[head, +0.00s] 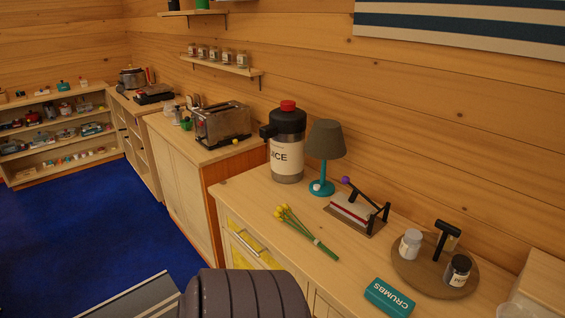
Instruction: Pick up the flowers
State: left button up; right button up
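A small bunch of yellow flowers (304,231) with green stems lies flat on the light wooden counter (262,208). The yellow heads point to the upper left and the stem ends to the lower right, toward the teal box. The bunch is near the counter's front edge, in front of the teal lamp, with nothing touching it. Neither of my grippers shows in the head view.
A teal CRUMBS box (389,298) and a round tray (414,281) with jars are to the right. A dark ribbed shape (243,295), unclear, fills the bottom edge.

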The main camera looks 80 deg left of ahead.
aim_at(281, 210)
jog(key=u, duration=2.3)
jog(key=z, duration=1.6)
jog(key=u, duration=1.6)
jog(key=i+j+z, duration=0.15)
jog(key=j, duration=0.25)
jog(key=i+j+z, duration=0.1)
jog(key=i+j, duration=0.2)
jog(key=j, duration=0.1)
